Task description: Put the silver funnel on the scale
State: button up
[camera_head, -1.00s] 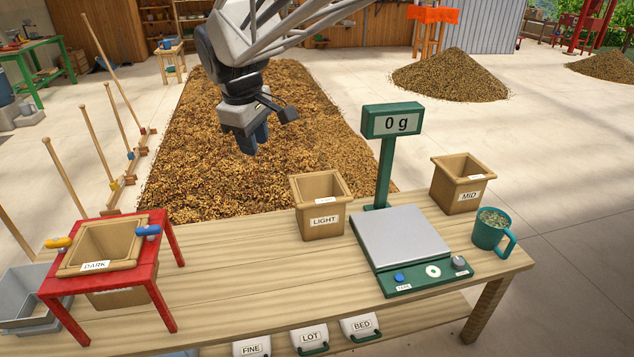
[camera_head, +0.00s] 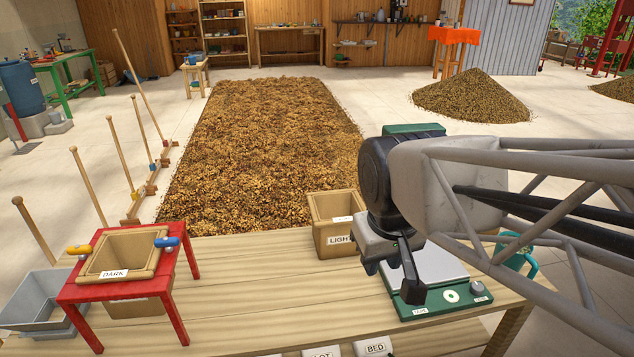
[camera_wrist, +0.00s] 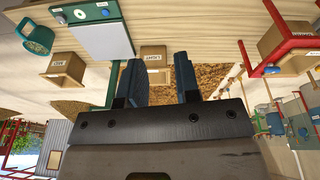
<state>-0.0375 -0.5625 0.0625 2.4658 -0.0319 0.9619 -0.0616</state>
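The green scale (camera_head: 447,302) stands on the right part of the wooden bench. Its silver plate (camera_head: 440,264) is partly hidden by my arm in the head view. In the wrist view the scale's plate (camera_wrist: 100,40) shows bare at the upper left. The scale's display is mostly hidden behind my arm. I see no silver funnel in either view. My gripper (camera_head: 390,277) hangs above the bench, left of the scale plate in the head view. In the wrist view its two fingers (camera_wrist: 158,75) are apart with nothing between them.
The LIGHT bin (camera_head: 330,240) stands left of my gripper. A red stand (camera_head: 130,290) holds the DARK bin (camera_head: 120,255) at the left. In the wrist view, the MID bin (camera_wrist: 62,68) and a teal cup (camera_wrist: 38,40) are beside the scale. The bench middle (camera_head: 250,290) is clear.

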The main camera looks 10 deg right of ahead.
jog(key=shift+m, duration=0.8)
jog(key=s+f, duration=0.1)
jog(key=s, duration=0.1)
jog(key=s+d+f, duration=0.1)
jog(key=shift+s+d+f, duration=0.1)
jog(key=shift+s+f, duration=0.05)
jog(key=shift+s, duration=0.25)
